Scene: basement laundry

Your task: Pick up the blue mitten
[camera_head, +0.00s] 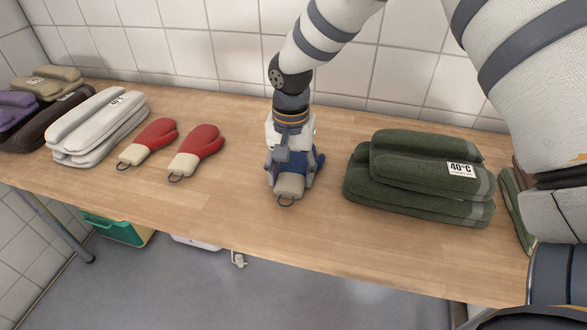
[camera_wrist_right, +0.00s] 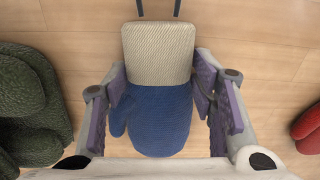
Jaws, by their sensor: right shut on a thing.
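The blue mitten (camera_wrist_right: 158,118) has a cream cuff and a dark hanging loop. In the head view its cream cuff (camera_head: 289,187) shows below my right gripper (camera_head: 291,180), and a little blue shows at the side. The gripper points down at the table and hides most of the mitten. In the wrist view the fingers of my right gripper (camera_wrist_right: 163,108) stand on both sides of the mitten near the cuff, shut on it. The mitten appears to be on or very close to the tabletop. My left gripper is not in view.
Two red mittens (camera_head: 196,150) lie to the left on the wooden table (camera_head: 240,210). A stack of green towels (camera_head: 420,180) stands close on the right. White towels (camera_head: 97,125) and more folded towels stand at far left. A tiled wall (camera_head: 200,50) runs behind.

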